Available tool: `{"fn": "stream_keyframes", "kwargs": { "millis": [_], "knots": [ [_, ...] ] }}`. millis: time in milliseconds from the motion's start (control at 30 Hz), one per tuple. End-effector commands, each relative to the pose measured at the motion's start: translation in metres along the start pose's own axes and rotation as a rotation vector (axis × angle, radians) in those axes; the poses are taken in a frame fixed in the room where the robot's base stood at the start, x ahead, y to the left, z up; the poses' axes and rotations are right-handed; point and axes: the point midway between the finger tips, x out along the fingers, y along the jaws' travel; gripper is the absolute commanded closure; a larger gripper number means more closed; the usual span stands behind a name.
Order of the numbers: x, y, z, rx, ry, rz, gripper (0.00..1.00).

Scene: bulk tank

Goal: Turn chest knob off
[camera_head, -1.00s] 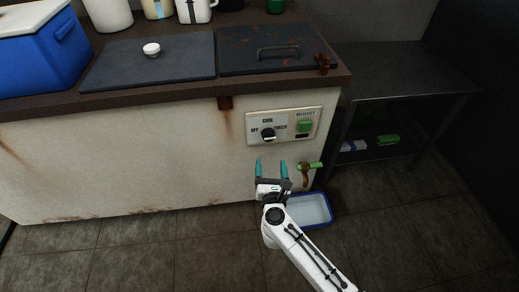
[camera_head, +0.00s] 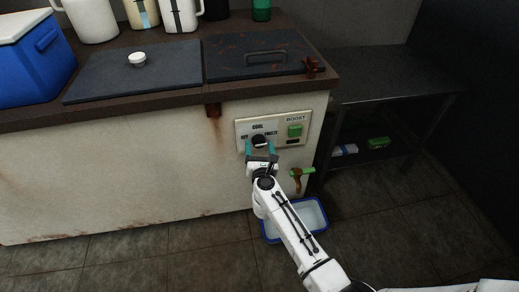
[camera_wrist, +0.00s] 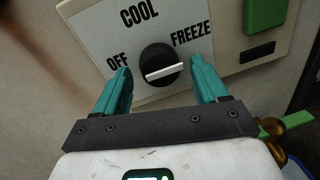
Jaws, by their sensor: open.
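The chest knob (camera_wrist: 160,64) is round and black with a white bar across its face. In the wrist view it sits on a cream panel (camera_wrist: 95,40) marked OFF on the left, COOL at the top and FREEZE on the right. The bar lies nearly level, its right end a little higher. My gripper (camera_wrist: 163,82) is open, with one teal finger on each side of the knob and visible gaps between. In the head view the knob (camera_head: 259,141) shows between the fingertips of my gripper (camera_head: 260,148). Whether the fingers reach the panel is unclear.
A green BOOST switch (camera_head: 295,131) is right of the knob. A brass tap with a green handle (camera_head: 301,173) juts out below right, above a blue-rimmed tray (camera_head: 312,212) on the floor. A dark metal shelf (camera_head: 395,80) stands at right.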

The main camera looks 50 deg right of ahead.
Motion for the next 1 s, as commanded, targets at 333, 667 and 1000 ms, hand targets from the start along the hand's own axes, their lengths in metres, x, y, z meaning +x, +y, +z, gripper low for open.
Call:
{"fn": "stream_keyframes", "kwargs": {
  "millis": [333, 667, 1000],
  "knots": [
    [-0.0004, 0.0001, 0.0001, 0.0, 0.0, 0.0, 0.48],
    [-0.0005, 0.0, 0.0001, 0.0, 0.0, 0.0, 0.8],
    [-0.0005, -0.0001, -0.0004, -0.037, -0.004, 0.001, 0.83]
  ]
}}
